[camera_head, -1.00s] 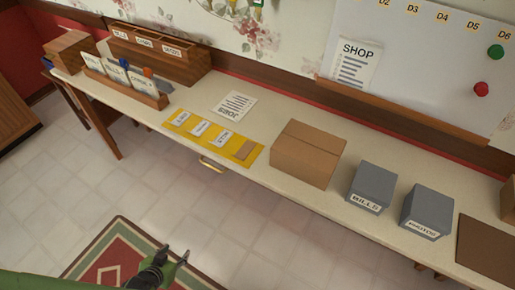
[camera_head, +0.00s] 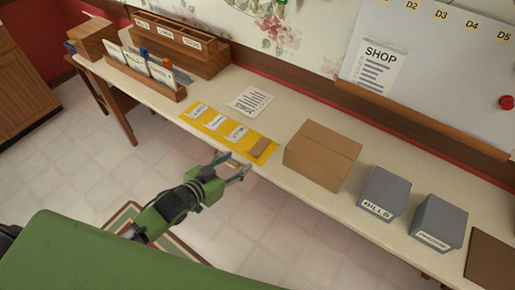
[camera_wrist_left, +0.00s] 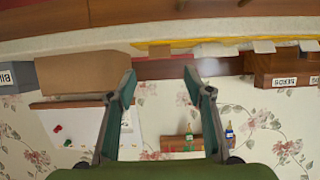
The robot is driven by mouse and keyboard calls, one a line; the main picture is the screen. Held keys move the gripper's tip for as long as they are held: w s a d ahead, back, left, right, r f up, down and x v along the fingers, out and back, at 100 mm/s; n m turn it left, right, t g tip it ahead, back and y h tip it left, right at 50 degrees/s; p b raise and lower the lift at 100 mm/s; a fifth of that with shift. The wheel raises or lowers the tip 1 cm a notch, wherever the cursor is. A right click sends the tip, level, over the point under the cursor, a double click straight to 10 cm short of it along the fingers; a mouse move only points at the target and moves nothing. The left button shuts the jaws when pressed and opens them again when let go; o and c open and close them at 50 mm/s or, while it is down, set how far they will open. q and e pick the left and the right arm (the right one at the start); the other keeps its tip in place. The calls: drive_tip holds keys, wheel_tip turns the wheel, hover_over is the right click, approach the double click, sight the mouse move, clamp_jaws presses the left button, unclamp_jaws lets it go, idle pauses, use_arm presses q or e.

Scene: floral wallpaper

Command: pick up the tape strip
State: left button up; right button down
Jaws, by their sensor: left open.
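A yellow mat (camera_head: 211,124) lies along the front of the long table, with several white labelled pieces on it. A small brown piece (camera_head: 259,148), perhaps the tape strip, lies at the mat's right end. My left gripper (camera_head: 239,163) is open and empty, in front of the table edge near that brown piece. In the left wrist view, which is upside down, the open fingers (camera_wrist_left: 159,75) point at the table's front edge, with the mat's yellow edge (camera_wrist_left: 205,41) and the brown piece (camera_wrist_left: 160,51) beyond. My right gripper is not in view.
A cardboard box (camera_head: 321,155) stands right of the mat, then two grey boxes marked BILLS (camera_head: 384,193) and another label (camera_head: 438,222). A paper sheet (camera_head: 250,101) lies behind the mat. A wooden card rack (camera_head: 145,76) and wooden organizer (camera_head: 178,48) stand at left.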

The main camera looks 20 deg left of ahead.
sight(250, 154)
use_arm(q)
drive_tip(key=shift+f+p+x, duration=0.15)
drive_tip(key=shift+p+x, duration=0.15)
drive_tip(key=shift+x, duration=1.55)
drive_tip(key=shift+f+p+x, duration=0.1)
drive_tip(key=shift+p+x, duration=0.2)
drive_tip(key=shift+x, duration=1.6)
drive_tip(key=shift+s, duration=0.15)
drive_tip(key=shift+a, duration=0.1)
drive_tip(key=c, duration=0.8)
